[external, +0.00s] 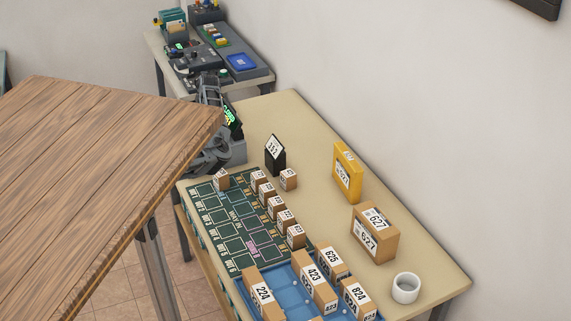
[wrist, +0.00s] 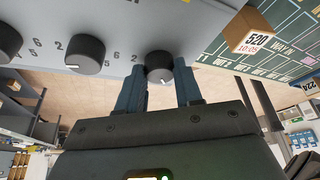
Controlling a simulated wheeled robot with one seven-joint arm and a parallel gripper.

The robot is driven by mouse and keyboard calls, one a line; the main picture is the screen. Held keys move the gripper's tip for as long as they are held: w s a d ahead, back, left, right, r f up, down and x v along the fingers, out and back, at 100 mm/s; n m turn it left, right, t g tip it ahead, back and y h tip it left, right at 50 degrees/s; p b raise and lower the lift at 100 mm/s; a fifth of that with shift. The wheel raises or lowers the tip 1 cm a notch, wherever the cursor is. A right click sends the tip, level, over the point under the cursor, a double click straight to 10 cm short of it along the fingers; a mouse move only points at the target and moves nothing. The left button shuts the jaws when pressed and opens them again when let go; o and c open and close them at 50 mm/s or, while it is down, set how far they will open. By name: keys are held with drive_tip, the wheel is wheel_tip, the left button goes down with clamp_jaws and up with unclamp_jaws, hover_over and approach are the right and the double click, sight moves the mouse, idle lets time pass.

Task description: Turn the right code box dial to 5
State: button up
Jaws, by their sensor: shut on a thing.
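The grey code box panel (wrist: 120,20) fills the top of the wrist view, with black round dials along its face. The right dial (wrist: 160,66) is the rightmost in that view and sits between the fingertips of my gripper (wrist: 160,82), which is shut on it. A white mark shows at the dial's lower edge; the number it points to cannot be read. A 2 is printed at its left. In the external view, the code box (external: 238,152) with a green display stands at the table's far left end, partly hidden by my arm and gripper (external: 222,158).
A middle dial (wrist: 84,54) and a left dial (wrist: 8,42) are beside it. Several numbered boxes, a blue tray (external: 290,296) and a white mug (external: 406,288) occupy the table. A wooden tabletop (external: 90,150) is in front.

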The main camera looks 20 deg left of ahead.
drive_tip(key=o, duration=1)
drive_tip(key=v, duration=0.7)
drive_tip(key=shift+w+r, duration=0.2)
drive_tip(key=shift+r, duration=0.15)
